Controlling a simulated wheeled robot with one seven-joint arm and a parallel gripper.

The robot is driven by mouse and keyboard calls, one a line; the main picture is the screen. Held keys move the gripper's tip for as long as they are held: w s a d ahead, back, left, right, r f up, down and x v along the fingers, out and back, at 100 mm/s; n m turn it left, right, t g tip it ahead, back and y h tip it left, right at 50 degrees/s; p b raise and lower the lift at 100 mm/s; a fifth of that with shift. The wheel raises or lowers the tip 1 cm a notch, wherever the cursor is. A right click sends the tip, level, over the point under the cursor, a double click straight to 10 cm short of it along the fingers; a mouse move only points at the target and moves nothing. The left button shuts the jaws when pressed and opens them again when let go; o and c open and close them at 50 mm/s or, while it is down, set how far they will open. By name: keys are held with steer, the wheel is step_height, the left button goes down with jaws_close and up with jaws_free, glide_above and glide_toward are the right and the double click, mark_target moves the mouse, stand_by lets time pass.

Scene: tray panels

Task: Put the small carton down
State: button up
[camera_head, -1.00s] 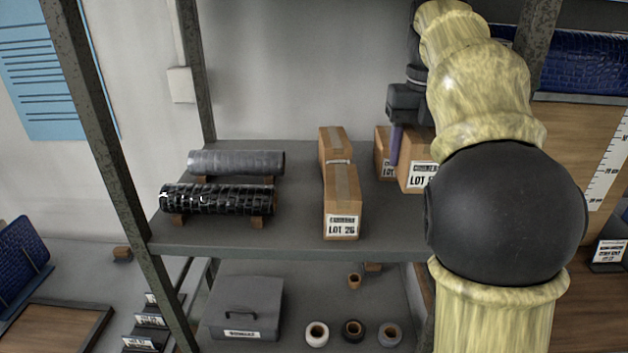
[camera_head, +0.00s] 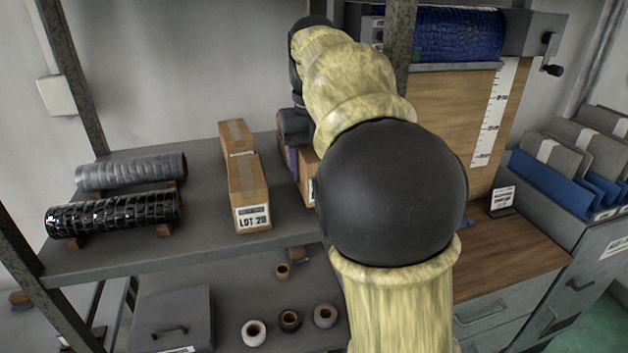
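Brown taped cartons stand on the grey upper shelf. The front one (camera_head: 249,196) is labelled LOT 20, and another carton (camera_head: 236,137) stands right behind it. Further right, cartons (camera_head: 308,178) are mostly hidden behind my arm, and I cannot tell which one is the small carton. My gripper (camera_head: 292,158) is pointed down at these right-hand cartons. One purple finger shows against them; the other finger is hidden. I cannot see whether the gripper is shut on a carton, or whether that carton rests on the shelf.
A grey roll (camera_head: 130,171) and a glossy black roll (camera_head: 112,214) lie on wooden blocks at the shelf's left. Bare shelf (camera_head: 205,205) lies between them and the LOT 20 carton. A metal post (camera_head: 398,50) rises behind my arm. A wooden counter (camera_head: 510,250) is at right.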

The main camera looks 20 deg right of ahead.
steer(key=shift+f, duration=1.6)
steer(key=shift+f, duration=0.1)
steer(key=o, duration=1.1)
step_height(320, 180, up, 8)
steer(key=shift+f+p, duration=0.15)
steer(key=shift+p, duration=0.4)
